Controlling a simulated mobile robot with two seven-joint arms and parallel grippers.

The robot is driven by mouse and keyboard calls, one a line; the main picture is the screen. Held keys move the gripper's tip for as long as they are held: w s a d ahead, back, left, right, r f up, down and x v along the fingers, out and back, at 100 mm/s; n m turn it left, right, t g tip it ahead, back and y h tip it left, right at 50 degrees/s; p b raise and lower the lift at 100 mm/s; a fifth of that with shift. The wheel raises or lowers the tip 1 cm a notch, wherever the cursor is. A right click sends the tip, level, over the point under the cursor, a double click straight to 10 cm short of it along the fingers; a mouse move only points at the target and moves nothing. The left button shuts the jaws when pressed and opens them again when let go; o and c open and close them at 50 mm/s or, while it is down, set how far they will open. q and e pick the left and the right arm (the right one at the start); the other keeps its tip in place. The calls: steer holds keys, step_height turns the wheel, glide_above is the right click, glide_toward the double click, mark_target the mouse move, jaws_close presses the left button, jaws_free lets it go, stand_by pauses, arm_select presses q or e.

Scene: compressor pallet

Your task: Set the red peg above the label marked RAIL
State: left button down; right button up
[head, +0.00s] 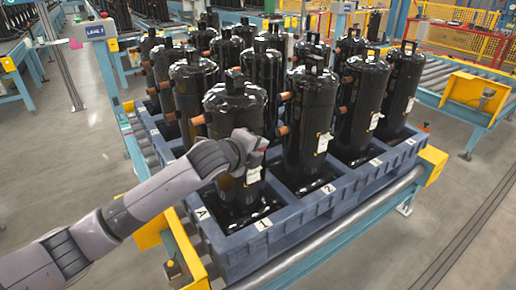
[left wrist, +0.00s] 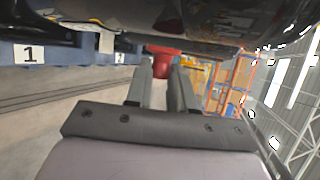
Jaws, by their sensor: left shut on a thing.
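My left gripper (head: 258,146) is in front of the nearest black compressor (head: 236,108), at about mid height. In the left wrist view, its two fingers (left wrist: 163,66) point away from the camera and are shut on the red peg (left wrist: 163,50). Only a small red bit of the peg shows in the head view (head: 263,150). I cannot make out a label reading RAIL in either view. My right gripper is not in view.
Black compressors with copper stubs stand in rows in a blue pallet (head: 290,217) on a roller conveyor. White labels on the pallet read A (head: 202,213), 1 (head: 262,224) and 2 (head: 328,189). A LANE sign (head: 96,31) stands at the back left. Floor at the right front is clear.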

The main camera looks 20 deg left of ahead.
arm_select(q)
steer(key=shift+w+a, duration=0.35)
steer(key=shift+a, duration=0.1)
stand_by(0.3)
steer(key=c, duration=0.9)
jaws_free()
steer(key=v, duration=0.7)
steer(key=shift+b, duration=0.35)
